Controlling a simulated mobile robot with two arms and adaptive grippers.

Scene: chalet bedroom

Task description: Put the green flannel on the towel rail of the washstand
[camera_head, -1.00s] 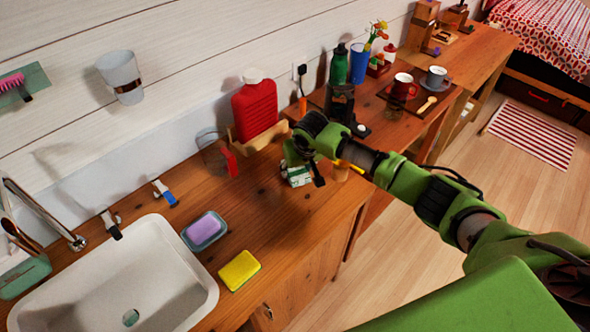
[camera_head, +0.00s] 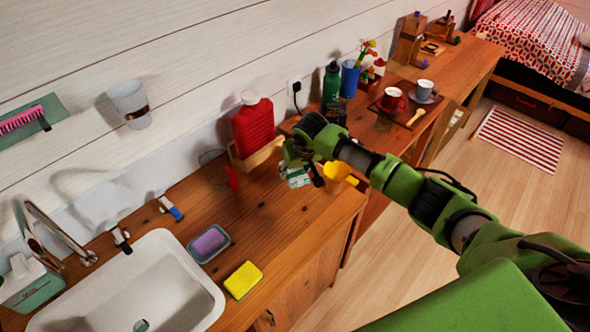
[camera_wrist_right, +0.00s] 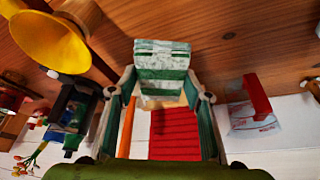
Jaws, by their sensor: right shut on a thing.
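The green and white striped flannel (camera_wrist_right: 163,72) is folded into a small block and sits between the fingers of my right gripper (camera_wrist_right: 164,95) in the right wrist view. The gripper is shut on it. In the head view my right gripper (camera_head: 302,165) is over the right part of the wooden washstand top (camera_head: 285,222), and the flannel (camera_head: 294,177) shows partly below it. I cannot tell whether the flannel touches the wood. The towel rail cannot be made out. My left gripper is not in view.
A yellow funnel (camera_head: 340,174) is close beside the right gripper. A red bottle (camera_head: 253,125) stands behind, with a clear glass holder (camera_head: 214,168) to its left. A soap dish (camera_head: 209,243), yellow sponge (camera_head: 243,280) and white basin (camera_head: 140,290) are at the left.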

